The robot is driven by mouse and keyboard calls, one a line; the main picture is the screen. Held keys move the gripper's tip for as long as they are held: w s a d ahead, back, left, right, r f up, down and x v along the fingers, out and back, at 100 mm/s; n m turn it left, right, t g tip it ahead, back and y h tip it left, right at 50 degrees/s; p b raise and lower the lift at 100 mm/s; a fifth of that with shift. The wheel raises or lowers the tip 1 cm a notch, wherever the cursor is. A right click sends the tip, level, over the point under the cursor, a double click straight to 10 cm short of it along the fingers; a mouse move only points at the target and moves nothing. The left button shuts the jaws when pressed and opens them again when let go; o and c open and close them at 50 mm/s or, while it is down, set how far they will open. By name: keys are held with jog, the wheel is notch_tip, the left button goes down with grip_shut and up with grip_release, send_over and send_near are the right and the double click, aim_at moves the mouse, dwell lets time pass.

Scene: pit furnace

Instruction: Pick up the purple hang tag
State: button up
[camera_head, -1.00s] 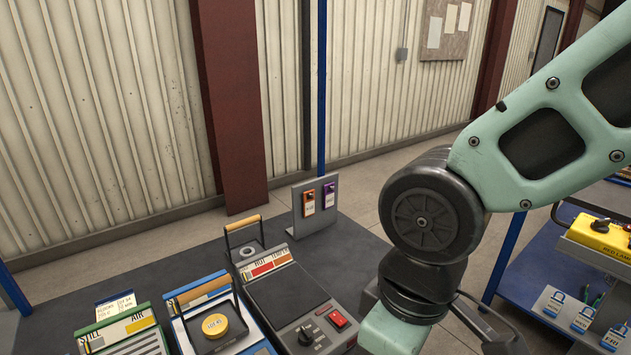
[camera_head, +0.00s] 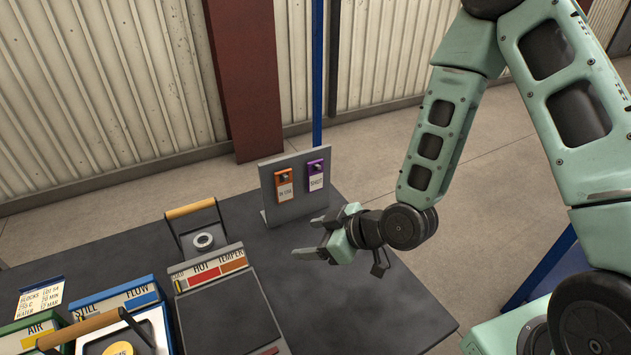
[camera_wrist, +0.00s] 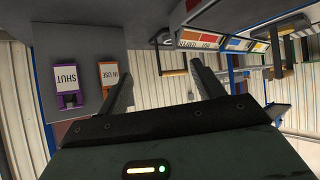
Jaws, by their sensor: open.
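The purple hang tag (camera_head: 316,175), with a white label reading SHUT, hangs on a grey upright panel (camera_head: 268,204) at the back of the dark table. An orange tag (camera_head: 284,185) reading IN USE hangs just left of it. My gripper (camera_head: 312,237) is open and empty in front of the panel, below and apart from the tags. In the wrist view the purple tag (camera_wrist: 66,86) is at the upper left, outside the jaws, with the orange tag (camera_wrist: 112,84) between it and my near finger. My gripper's two fingers (camera_wrist: 160,82) show spread apart.
Other handled units sit at lower left. The table's right part (camera_head: 370,315) is clear. A blue post (camera_head: 318,70) rises behind the panel.

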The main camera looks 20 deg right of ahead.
jog(key=w+d+m+t+h+b, duration=0.2)
jog(key=w+d+m+t+h, duration=0.15)
jog(key=d+m+t, duration=0.6)
jog(key=n+b, duration=0.2)
jog(key=b, duration=1.5)
send_near(313, 166)
jog(key=f, duration=0.1)
jog(key=shift+t+h, duration=0.35)
jog(key=shift+h, duration=0.1)
jog(key=shift+w+a+r, duration=0.1)
jog(key=shift+w+a, duration=0.2)
jog(key=shift+w, duration=0.75)
jog(key=shift+w+a, duration=0.25)
jog(key=shift+w, duration=0.8)
jog(key=shift+w+a+r, duration=0.1)
jog(key=shift+w+a, duration=0.2)
jog(key=shift+w, duration=0.75)
jog(key=c, duration=1)
